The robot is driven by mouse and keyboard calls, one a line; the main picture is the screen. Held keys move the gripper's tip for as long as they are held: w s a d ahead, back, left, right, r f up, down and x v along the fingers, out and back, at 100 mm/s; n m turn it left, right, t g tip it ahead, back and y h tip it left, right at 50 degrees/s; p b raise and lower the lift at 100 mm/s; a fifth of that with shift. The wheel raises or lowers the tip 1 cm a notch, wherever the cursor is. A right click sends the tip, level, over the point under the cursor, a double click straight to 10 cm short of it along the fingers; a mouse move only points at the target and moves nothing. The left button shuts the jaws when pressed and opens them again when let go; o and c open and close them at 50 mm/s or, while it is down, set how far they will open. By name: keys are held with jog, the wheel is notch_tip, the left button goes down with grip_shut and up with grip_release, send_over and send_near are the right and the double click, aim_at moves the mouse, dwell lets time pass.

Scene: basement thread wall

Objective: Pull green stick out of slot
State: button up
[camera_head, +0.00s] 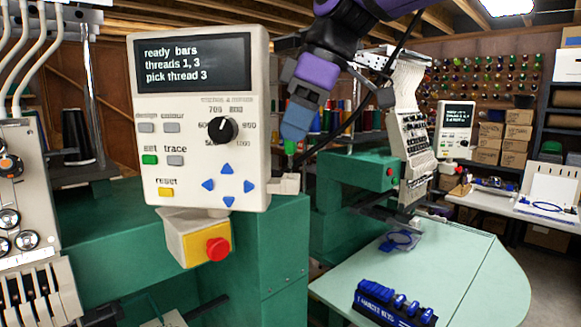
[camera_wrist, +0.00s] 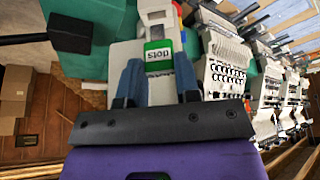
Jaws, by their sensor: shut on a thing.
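The green stick (camera_head: 291,147) shows as a small green piece just below my gripper's blue fingertips in the head view. A pale block (camera_head: 285,184) juts from the box's lower right side, below the stick. The slot itself is not clearly seen, and I cannot tell whether the stick's lower end is still inside it.
The control box has a screen, a black knob and blue arrow buttons. A red stop button (camera_head: 218,249) sits below it. A green machine body (camera_head: 285,250) stands underneath. A pale table (camera_head: 450,280) at right holds a rack of blue-handled tools (camera_head: 395,303).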

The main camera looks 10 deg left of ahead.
jog(key=shift+r, duration=2)
